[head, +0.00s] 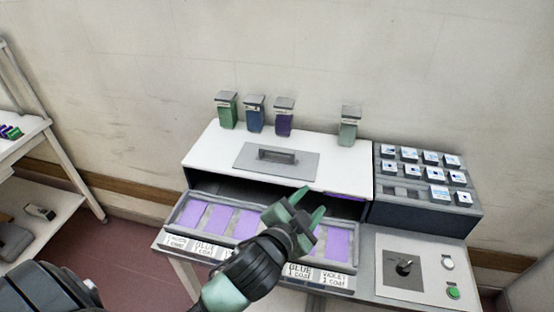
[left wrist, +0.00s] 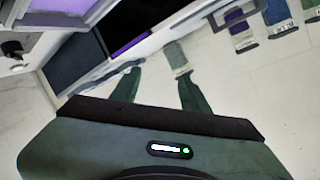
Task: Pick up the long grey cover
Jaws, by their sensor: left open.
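A grey rectangular plate with a raised dark grey handle (head: 277,156) lies on the white top of the curing tunnel (head: 215,155). It is the piece that looks most like the long grey cover. My left gripper (head: 309,205) is open and empty in front of the tunnel, over the tray with purple panels. It is to the right of the plate and nearer to me, apart from it. In the left wrist view its two fingers (left wrist: 155,78) are spread with nothing held between them. I cannot make out the plate clearly there. My right gripper is not in view.
Several lidded jars (head: 255,115) stand along the tunnel's back edge. A tray with purple panels (head: 192,214) sits at the tunnel's opening. A dark rack of small boxes (head: 420,212) and a knob panel (head: 390,285) are at right. White shelves (head: 60,205) stand at left.

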